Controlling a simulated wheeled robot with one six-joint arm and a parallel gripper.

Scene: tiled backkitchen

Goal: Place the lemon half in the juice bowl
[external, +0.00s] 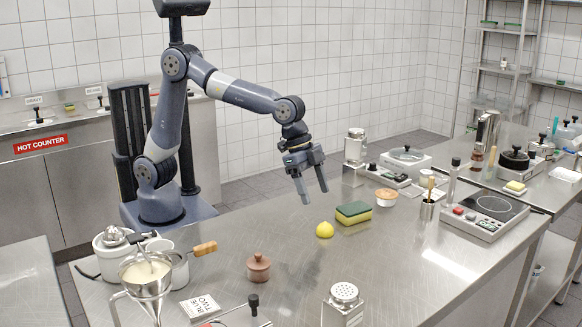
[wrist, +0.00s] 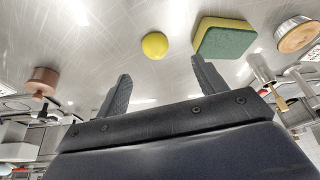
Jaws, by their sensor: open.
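The lemon half (external: 325,230) is a small yellow dome on the steel table, and it also shows in the wrist view (wrist: 154,45). My gripper (external: 314,194) is open and empty, above the table and apart from the lemon half. In the wrist view its two fingers (wrist: 161,70) point toward the lemon, which appears beyond and between the tips. A small round tan bowl (external: 386,197) stands to the right, past the sponge; it shows at the upper right of the wrist view (wrist: 297,36). I cannot tell for sure whether it is the juice bowl.
A green and yellow sponge (external: 353,213) lies close beside the lemon. A brown lidded pot (external: 258,268) stands nearer the front. A funnel-shaped strainer with pale contents (external: 147,275) is at front left. A hot plate (external: 490,208) is at right. The table's middle is fairly clear.

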